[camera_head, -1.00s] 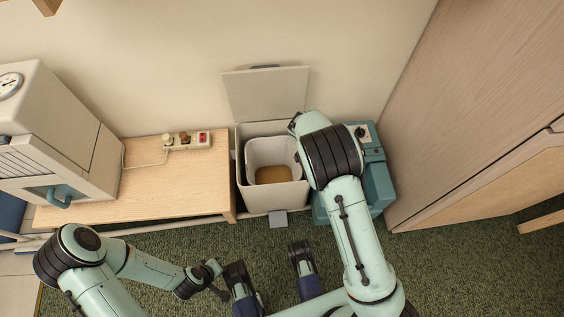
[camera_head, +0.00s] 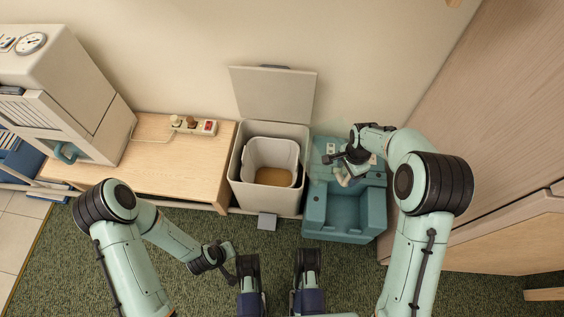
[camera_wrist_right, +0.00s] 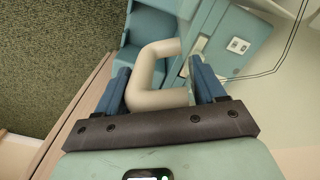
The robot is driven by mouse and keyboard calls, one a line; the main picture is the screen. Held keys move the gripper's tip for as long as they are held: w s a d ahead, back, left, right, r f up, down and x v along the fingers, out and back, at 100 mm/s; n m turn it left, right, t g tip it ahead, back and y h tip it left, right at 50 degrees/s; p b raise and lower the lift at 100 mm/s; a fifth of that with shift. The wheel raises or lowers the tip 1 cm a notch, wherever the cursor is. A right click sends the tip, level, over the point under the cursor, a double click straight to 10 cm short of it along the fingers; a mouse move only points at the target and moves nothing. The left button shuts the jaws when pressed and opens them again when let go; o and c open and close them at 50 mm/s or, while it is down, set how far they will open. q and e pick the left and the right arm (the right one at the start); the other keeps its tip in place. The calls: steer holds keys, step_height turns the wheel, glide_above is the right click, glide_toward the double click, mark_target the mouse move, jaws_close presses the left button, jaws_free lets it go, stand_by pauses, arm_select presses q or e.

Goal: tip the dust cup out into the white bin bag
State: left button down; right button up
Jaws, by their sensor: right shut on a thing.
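The bin (camera_head: 236,182) stands open with its lid (camera_head: 275,95) raised against the wall. A pale liner (camera_head: 262,152), apparently the white bin bag, is inside it, with brown material at the bottom. A teal unit (camera_head: 318,218) with an open-topped hollow stands just right of the bin. My right gripper (camera_head: 348,160) is over its back part. In the right wrist view the gripper (camera_wrist_right: 160,82) is shut on a bent beige handle (camera_wrist_right: 148,72). I cannot tell whether this handle belongs to the dust cup. My left gripper (camera_head: 224,262) is low at the left, its jaws unclear.
A wooden bench (camera_head: 170,165) with a power strip (camera_head: 193,125) is left of the bin. A cream cabinet (camera_head: 70,90) stands at its left end. A wood-grain panel (camera_head: 500,110) closes off the right side. Green carpet (camera_head: 170,260) lies in front.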

steer(key=shift+d, duration=0.15)
steer(key=shift+a+r, duration=0.15)
steer(key=shift+a, duration=0.25)
step_height(320, 180, up, 5)
steer(key=p, duration=0.4)
steer(key=shift+d, duration=0.1)
